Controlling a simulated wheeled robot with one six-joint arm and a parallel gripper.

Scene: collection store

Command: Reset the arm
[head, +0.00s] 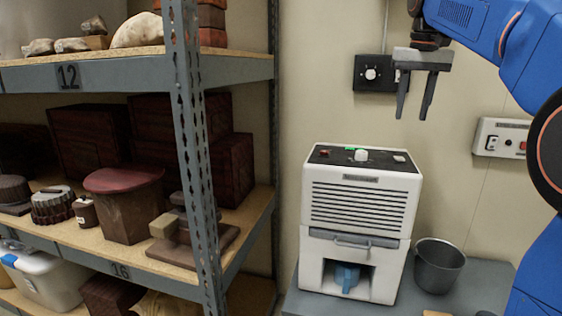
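My gripper (413,112) hangs from my blue arm at the upper right of the head view, fingers pointing down. Its two grey fingers are apart, with nothing between them. It appears above a white louvred machine (360,205) and in front of the pale wall. No object touches the fingers. My arm comes in from the right side, and part of it is cut off by the picture edge.
A metal shelf unit (190,150) with boxes and stone-like pieces fills the left. A dark bucket (438,266) stands right of the machine on a grey surface (470,292). A black wall switch (374,73) and a control box (500,138) are on the wall.

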